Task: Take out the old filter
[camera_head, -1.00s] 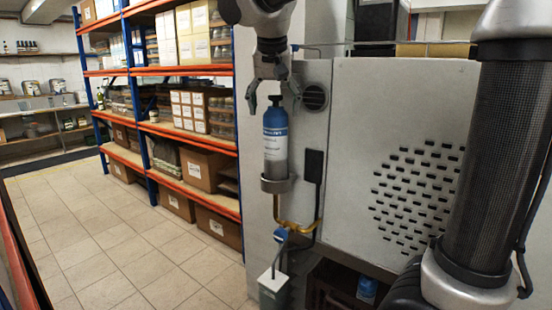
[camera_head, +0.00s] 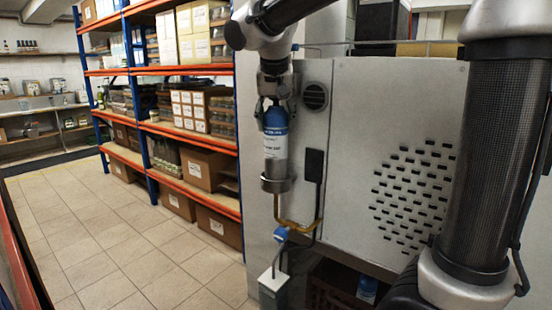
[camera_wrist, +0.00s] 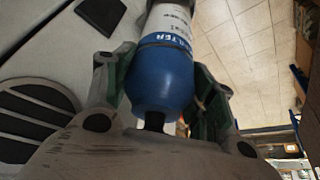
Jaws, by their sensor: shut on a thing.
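The filter (camera_head: 274,147) is a blue-topped cartridge with a white label and a grey lower part. It stands upright, its lower end in a metal ring holder (camera_head: 277,185) on the side of a pale machine cabinet. My gripper (camera_head: 274,104) is above it, pointing down, with its fingers around the blue top. In the wrist view the blue filter top (camera_wrist: 161,76) lies between the two green-padded fingers, and my gripper (camera_wrist: 165,85) is shut on it. The fingers hide part of the top in the head view.
The perforated cabinet (camera_head: 350,100) is close on the right. A dark crate (camera_head: 330,290) holds a blue-topped item (camera_head: 367,289). Shelving (camera_head: 190,135) stands left, beyond open tiled floor.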

